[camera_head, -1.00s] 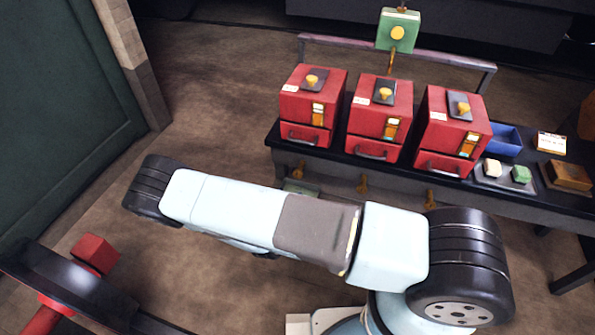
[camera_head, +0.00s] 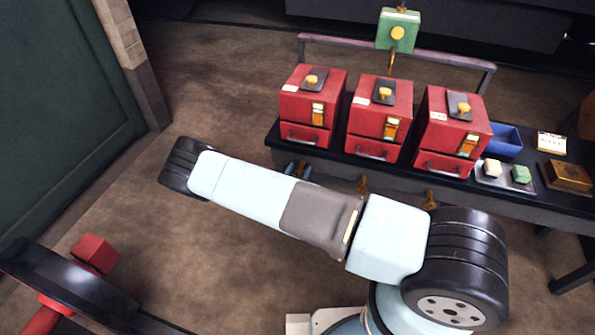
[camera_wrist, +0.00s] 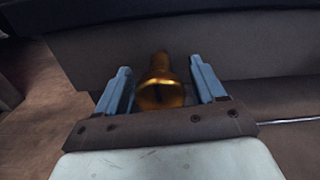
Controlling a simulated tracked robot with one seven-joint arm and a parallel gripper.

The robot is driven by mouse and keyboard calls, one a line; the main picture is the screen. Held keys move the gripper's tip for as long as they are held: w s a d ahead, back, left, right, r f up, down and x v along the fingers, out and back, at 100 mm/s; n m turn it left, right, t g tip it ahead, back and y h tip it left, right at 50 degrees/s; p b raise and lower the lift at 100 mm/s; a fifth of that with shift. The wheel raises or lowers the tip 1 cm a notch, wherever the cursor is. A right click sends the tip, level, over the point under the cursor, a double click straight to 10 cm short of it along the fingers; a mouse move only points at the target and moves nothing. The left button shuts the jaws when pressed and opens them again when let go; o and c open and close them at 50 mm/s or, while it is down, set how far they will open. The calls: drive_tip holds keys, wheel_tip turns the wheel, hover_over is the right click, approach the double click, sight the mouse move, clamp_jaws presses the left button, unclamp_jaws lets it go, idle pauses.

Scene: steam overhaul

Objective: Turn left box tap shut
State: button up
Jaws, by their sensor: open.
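The left box tap (camera_head: 301,170) is a brass tap on the front face of the bench, below the left red box (camera_head: 313,107). In the wrist view the brass tap (camera_wrist: 160,82) sits between the two blue fingers of my gripper (camera_wrist: 160,88). The gripper is open, with a gap visible on each side of the tap. In the head view my gripper (camera_head: 298,171) shows only as blue fingertips at the tap; the rest is hidden behind my arm. Whether the fingers touch the tap cannot be told.
Two more red boxes (camera_head: 380,118) (camera_head: 453,131) stand to the right, with brass taps (camera_head: 363,184) (camera_head: 430,199) below them. A blue bin (camera_head: 505,139) and a small tray (camera_head: 503,181) lie further right. A green box (camera_head: 397,30) hangs behind. Floor left of the bench is clear.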

drive_tip(key=shift+w, duration=0.15)
drive_tip(key=c, duration=1)
drive_tip(key=shift+m, duration=0.6)
drive_tip(key=o, duration=1)
